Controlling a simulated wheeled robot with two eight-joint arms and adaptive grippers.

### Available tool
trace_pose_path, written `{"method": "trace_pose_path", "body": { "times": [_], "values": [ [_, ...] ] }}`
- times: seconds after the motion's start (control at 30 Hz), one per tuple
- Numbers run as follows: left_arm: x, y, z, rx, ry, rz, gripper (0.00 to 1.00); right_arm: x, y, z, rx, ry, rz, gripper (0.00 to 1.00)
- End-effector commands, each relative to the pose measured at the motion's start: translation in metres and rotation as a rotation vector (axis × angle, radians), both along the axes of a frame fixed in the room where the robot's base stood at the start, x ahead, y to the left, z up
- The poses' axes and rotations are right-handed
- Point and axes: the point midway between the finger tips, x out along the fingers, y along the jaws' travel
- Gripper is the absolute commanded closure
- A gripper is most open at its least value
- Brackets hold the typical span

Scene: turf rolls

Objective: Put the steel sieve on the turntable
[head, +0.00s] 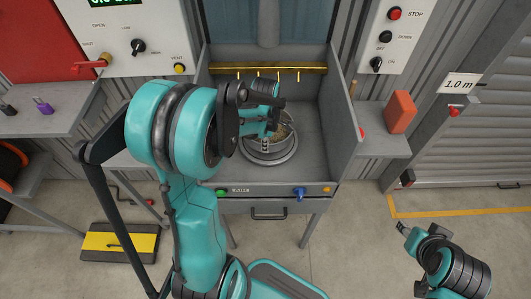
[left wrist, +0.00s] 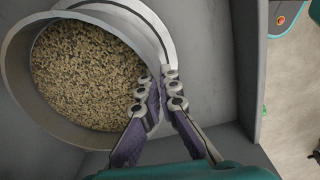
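The steel sieve (head: 284,146) is a round metal drum with tan grainy stuff inside. It is over the round grey turntable (head: 291,158) in the booth, partly hidden by my left arm. In the left wrist view the sieve (left wrist: 22,75) fills the upper left, with the turntable's pale rim (left wrist: 152,22) behind it. My left gripper (head: 266,143) is at the sieve's near side. In the wrist view its fingers (left wrist: 158,82) are close together astride the sieve's wall. Whether the sieve touches the turntable is unclear. My right gripper (head: 402,229) is low at the right, away from the booth; its fingers are too small to judge.
The booth has side walls (head: 345,110) and a brass rail with hooks (head: 270,68) at the back. An orange block (head: 401,111) stands on the right shelf. A yellow-black step (head: 120,242) is on the floor at left. Floor at right is mostly clear.

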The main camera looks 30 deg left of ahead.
Motion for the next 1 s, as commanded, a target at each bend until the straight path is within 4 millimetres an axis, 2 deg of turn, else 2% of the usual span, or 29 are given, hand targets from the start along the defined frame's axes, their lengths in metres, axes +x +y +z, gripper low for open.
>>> {"method": "trace_pose_path", "body": {
  "times": [0.23, 0.63, 0.7, 0.73, 1.0],
  "values": [
    [0.000, 0.000, -0.037, 0.000, -0.001, 0.000, 1.00, 0.000, 0.000, -0.019, 0.000, 0.000, 0.000, 0.60],
    [0.000, 0.000, -0.041, 0.000, 0.000, 0.000, 1.00, 0.000, 0.000, -0.021, 0.000, 0.000, 0.000, 0.60],
    [0.000, -0.001, -0.040, 0.000, 0.000, 0.000, 0.80, 0.000, 0.000, -0.020, 0.000, 0.000, 0.000, 0.60],
    [0.000, -0.001, -0.040, 0.000, 0.000, 0.000, 0.74, 0.000, 0.000, -0.020, 0.000, 0.000, 0.000, 0.60],
    [0.000, -0.001, -0.039, 0.000, 0.000, 0.000, 0.74, 0.000, 0.000, -0.020, 0.000, 0.000, 0.000, 0.60]
  ]
}}
